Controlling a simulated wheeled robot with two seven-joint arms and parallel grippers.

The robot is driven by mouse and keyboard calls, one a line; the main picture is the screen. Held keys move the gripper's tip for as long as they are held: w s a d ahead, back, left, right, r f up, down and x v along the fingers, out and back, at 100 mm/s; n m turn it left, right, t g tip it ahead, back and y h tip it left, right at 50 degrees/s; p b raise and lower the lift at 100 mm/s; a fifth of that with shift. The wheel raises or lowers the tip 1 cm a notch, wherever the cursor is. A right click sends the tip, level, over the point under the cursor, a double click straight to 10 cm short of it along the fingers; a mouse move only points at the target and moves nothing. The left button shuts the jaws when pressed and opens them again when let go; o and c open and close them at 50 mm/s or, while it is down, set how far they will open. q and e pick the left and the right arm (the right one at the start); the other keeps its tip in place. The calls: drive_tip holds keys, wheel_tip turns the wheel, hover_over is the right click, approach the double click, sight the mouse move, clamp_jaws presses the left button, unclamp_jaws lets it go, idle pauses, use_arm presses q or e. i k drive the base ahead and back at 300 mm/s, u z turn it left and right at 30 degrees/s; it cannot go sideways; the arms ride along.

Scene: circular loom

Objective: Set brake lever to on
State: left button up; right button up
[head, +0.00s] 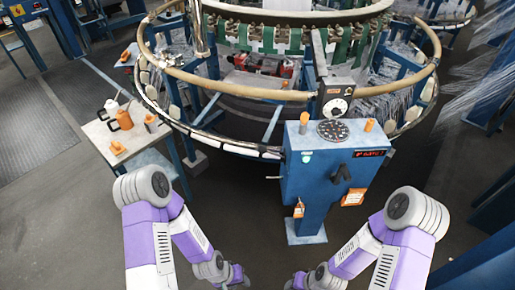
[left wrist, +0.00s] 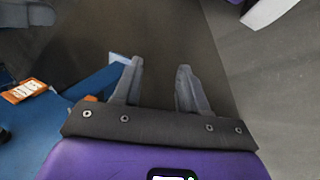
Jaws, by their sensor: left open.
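The brake lever is most likely the small black handle (head: 340,174) on the front of the blue control box (head: 310,185), left of the red display. Its setting is too small to read. My left gripper (head: 243,280) is low at the bottom edge of the head view, below and left of the box, apart from the lever. In the left wrist view my left gripper (left wrist: 161,72) has its two grey fingers spread, with nothing between them. My right gripper (head: 289,283) is at the bottom edge, its fingers not visible.
The circular loom's tan ring rail (head: 235,87) is behind the box. An orange tag (left wrist: 24,92) hangs by the blue box in the wrist view. Floor before the box is clear.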

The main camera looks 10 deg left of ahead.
sight(261, 149)
drive_tip(key=k, duration=0.7)
drive_tip(key=u, duration=0.15)
drive_tip(key=i, duration=1.7)
drive_tip(key=z, duration=0.65)
